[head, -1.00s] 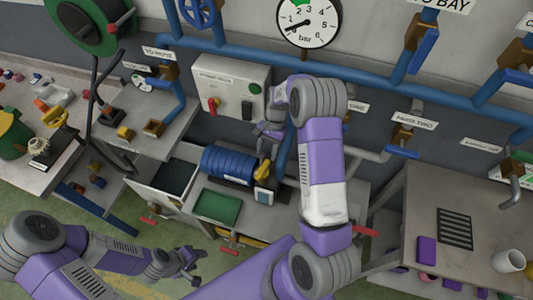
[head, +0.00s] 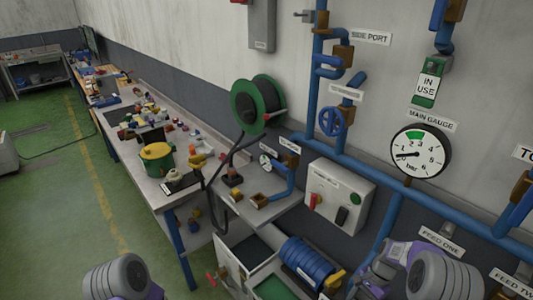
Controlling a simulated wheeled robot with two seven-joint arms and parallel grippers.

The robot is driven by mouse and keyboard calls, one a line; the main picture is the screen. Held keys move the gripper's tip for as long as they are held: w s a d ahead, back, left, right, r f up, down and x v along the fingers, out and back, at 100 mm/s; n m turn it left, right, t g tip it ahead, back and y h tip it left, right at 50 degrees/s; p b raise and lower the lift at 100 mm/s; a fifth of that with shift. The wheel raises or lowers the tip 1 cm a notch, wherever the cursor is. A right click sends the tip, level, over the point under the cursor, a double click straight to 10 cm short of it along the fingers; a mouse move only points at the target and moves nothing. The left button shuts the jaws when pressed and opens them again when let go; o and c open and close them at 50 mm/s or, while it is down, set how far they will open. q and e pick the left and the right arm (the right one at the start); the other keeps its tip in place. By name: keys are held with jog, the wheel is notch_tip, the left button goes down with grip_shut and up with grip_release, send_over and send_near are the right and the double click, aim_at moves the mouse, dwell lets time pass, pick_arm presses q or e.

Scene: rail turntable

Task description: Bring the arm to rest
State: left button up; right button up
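My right arm is at the bottom right of the head view. Its grey and purple wrist links are in view, and my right gripper (head: 368,284) is partly seen at the bottom edge, beside a yellow handle (head: 335,279). Its fingers are too small and cut off to show whether they are open or shut. Of my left arm only a grey and purple link shows at the bottom left; my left gripper is out of view.
A switch box (head: 340,196) and blue pipes with a gauge (head: 420,151) are on the wall. A cluttered bench (head: 146,185) runs back left.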

jog(key=s+a+f+n+b, duration=0.3)
jog(key=a+f, duration=0.3)
jog(key=f, duration=0.5)
pick_arm(q)
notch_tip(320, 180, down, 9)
jog(key=b, duration=0.5)
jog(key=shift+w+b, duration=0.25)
jog(key=shift+b, duration=0.1)
pick_arm(e)
jog(key=s+a+f+n+t, duration=0.3)
jog(key=s+a+f+n, duration=0.3)
jog(key=s+a+f, duration=0.4)
jog(key=s+a, duration=0.3)
jog(key=s, duration=0.1)
jog(key=shift+a+f, duration=0.15)
jog(key=shift+a, duration=0.05)
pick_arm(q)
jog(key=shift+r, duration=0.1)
